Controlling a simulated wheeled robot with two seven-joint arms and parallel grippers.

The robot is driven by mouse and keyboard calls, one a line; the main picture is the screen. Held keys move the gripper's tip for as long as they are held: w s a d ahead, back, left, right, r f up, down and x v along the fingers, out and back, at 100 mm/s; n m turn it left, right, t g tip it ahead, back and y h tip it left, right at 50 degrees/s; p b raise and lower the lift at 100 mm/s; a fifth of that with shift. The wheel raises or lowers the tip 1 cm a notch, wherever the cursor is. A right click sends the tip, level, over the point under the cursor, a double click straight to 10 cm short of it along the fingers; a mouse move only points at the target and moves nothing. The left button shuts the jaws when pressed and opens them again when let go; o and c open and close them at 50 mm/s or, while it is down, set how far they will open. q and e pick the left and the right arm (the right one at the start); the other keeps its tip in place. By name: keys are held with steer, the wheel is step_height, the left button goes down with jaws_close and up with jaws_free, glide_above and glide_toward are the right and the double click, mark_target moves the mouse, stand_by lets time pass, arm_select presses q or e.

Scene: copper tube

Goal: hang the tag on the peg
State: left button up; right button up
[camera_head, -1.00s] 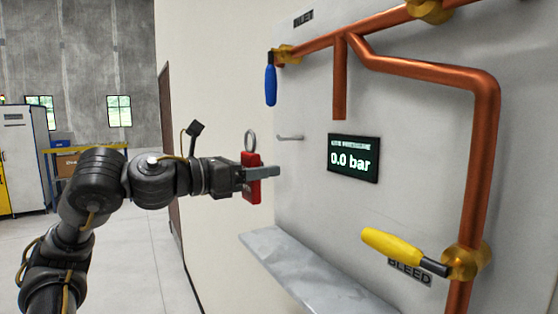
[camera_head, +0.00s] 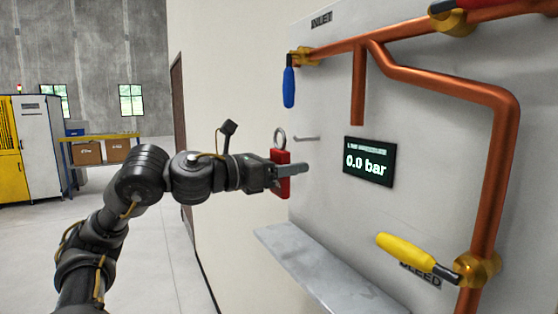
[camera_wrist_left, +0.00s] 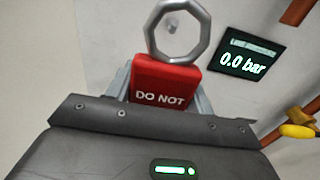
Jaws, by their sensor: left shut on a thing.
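The red tag (camera_head: 281,184) is upright in my left gripper (camera_head: 289,170), with its metal ring (camera_head: 279,137) standing on top. In the left wrist view the tag (camera_wrist_left: 164,82) reads "DO NOT" and sits between the fingers. The peg (camera_head: 306,138) is a thin metal rod on the panel, just right of the ring in the head view. In the left wrist view the peg's end (camera_wrist_left: 171,27) shows through the opening of the ring (camera_wrist_left: 178,58). I cannot tell whether the ring is around the peg or only in line with it. My right gripper is not in view.
A grey shelf (camera_head: 318,270) juts from the panel below. The pressure display (camera_head: 368,161) reads 0.0 bar. A blue-handled valve (camera_head: 289,86), copper pipes (camera_head: 500,180) and a yellow handle (camera_head: 408,251) are on the panel. The space left of the panel is open.

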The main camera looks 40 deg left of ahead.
mark_target(318, 168)
arm_select(q)
steer(key=p+x, duration=0.1)
steer(key=x, duration=0.1)
steer(key=shift+w+d+f, duration=0.1)
steer(key=shift+w, duration=0.3)
steer(key=shift+p+x, duration=0.65)
steer(key=shift+x, duration=0.5)
steer(key=shift+w+f, duration=0.1)
steer(key=shift+f, duration=0.2)
steer(key=shift+d+f, duration=0.1)
steer(key=shift+f, duration=0.05)
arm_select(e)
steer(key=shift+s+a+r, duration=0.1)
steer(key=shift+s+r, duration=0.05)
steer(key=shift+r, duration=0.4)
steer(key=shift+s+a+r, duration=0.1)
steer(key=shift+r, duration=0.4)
arm_select(q)
steer(key=shift+f+b, duration=0.3)
steer(key=shift+b, duration=0.1)
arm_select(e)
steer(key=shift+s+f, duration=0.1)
